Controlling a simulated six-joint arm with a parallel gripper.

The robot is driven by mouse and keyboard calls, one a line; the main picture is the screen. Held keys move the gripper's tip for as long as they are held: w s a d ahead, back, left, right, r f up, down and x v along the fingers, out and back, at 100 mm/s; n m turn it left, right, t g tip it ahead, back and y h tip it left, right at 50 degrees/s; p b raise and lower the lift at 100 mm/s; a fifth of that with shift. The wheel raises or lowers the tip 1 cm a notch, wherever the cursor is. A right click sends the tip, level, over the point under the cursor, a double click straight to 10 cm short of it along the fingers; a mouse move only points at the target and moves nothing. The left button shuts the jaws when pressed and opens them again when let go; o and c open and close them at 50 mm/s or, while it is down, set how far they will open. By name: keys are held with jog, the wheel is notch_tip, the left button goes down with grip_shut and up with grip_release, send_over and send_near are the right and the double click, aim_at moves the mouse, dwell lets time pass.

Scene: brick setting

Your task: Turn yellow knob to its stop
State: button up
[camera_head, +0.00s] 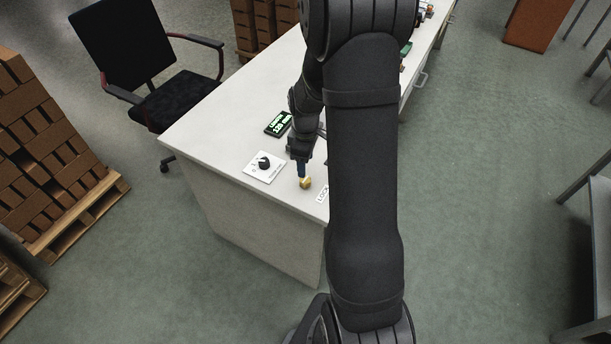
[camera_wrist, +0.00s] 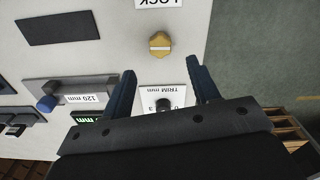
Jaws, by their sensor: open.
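The yellow knob (camera_head: 306,184) sits on the white bench top near its front corner, beside a LOCK label. My gripper (camera_head: 302,170) points down close to the knob. In the wrist view its two blue fingers (camera_wrist: 163,72) are spread apart with nothing between the tips. The knob lies a little past the tips, lined up with the gap. I cannot tell the exact height between them.
A white TRIM mm plate with a black knob (camera_head: 264,162) lies left of the yellow knob. A green display (camera_head: 279,124) is behind it. The bench edge is close.

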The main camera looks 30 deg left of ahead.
aim_at(305, 179)
notch_tip(305, 179, down, 7)
jog(key=shift+f, duration=0.2)
dwell(0.3)
jog(key=c, duration=1)
